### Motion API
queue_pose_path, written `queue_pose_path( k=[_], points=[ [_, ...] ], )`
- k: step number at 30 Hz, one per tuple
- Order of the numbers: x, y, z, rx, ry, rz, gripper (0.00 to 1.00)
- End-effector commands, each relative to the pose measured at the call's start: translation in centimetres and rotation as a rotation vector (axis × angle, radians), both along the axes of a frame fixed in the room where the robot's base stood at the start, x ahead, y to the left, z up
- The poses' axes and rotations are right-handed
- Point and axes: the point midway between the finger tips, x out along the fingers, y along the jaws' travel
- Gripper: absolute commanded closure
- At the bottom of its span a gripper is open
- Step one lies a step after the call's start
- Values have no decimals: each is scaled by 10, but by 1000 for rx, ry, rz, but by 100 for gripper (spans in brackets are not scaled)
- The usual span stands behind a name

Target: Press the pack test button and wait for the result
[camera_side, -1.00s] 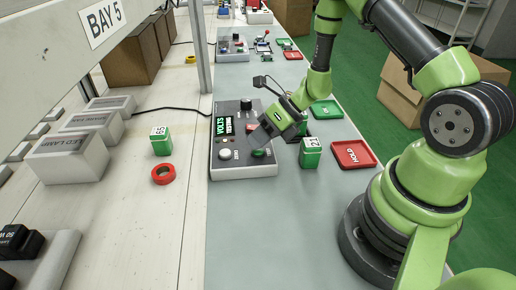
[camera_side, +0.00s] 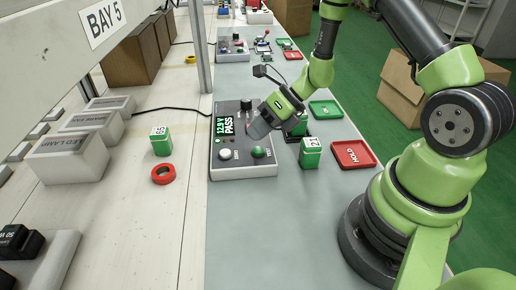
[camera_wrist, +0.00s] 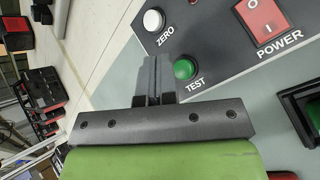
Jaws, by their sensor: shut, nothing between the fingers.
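The grey tester (camera_side: 228,165) stands on the grey mat. Its display (camera_side: 225,127) reads "12.9 V PASS" in the side view. The green TEST button (camera_side: 258,152) is at its front right, and it shows in the wrist view (camera_wrist: 185,69) just right of my fingertips. My gripper (camera_wrist: 153,62) is shut and empty. In the side view my gripper (camera_side: 256,130) hangs above the tester, apart from the TEST button.
A green pack labelled 21 (camera_side: 310,153) stands right of the tester. A red HOLD tray (camera_side: 353,154) and a green tray (camera_side: 325,110) lie farther right. A pack labelled 65 (camera_side: 160,141) and a red ring (camera_side: 163,174) are on the left bench. The front mat is clear.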

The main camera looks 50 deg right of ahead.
Motion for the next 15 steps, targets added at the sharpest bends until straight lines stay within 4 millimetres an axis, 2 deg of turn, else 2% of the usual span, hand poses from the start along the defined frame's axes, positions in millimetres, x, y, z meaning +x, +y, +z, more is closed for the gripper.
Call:
queue_pose_path(
  k=[9,15],
  points=[
    [0,0,33,-2,-4,1,100],
    [0,0,41,0,-1,1,100]
  ],
)
